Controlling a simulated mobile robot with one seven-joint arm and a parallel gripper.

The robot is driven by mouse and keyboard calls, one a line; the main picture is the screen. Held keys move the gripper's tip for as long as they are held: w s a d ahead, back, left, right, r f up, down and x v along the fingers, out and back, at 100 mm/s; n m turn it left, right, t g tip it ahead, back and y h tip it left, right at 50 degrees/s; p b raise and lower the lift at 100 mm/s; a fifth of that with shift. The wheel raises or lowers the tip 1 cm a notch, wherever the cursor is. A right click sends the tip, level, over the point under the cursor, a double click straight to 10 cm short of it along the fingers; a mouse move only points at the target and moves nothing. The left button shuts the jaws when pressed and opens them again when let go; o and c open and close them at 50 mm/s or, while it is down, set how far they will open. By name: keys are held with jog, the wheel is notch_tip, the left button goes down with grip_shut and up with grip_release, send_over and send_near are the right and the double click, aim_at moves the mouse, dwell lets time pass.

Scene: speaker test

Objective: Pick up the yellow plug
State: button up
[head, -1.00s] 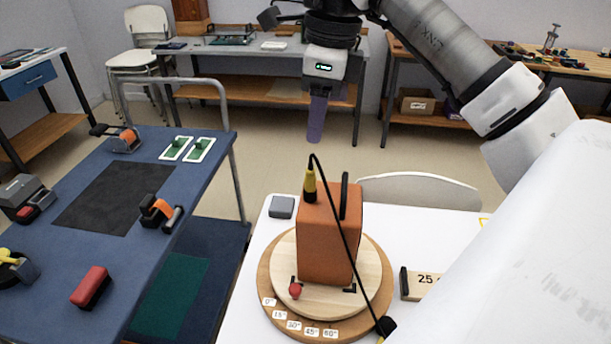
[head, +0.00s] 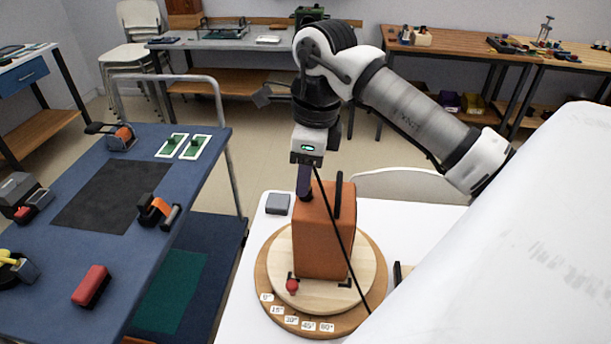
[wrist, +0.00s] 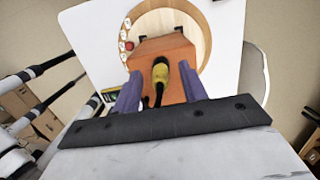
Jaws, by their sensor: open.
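The yellow plug (wrist: 160,76) shows in the wrist view, at the top of the orange speaker box (head: 322,240), with a black cable by it. In the head view the plug is hidden by my gripper (head: 304,183). The gripper points down at the box's top left, and a black cable (head: 340,240) runs down across the box. In the wrist view my gripper (wrist: 159,72) is open, one purple finger on each side of the plug. I cannot tell whether either finger touches it.
The box stands on a round wooden turntable (head: 370,268) with angle labels, on a white table (head: 237,300). A black handle (head: 338,195) rises from the box top, close right of my gripper. A small grey block (head: 277,204) lies behind. A blue bench (head: 130,262) stands left.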

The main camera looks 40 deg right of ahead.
jog(key=shift+c, duration=0.4)
grip_shut()
jog(key=shift+r, duration=0.1)
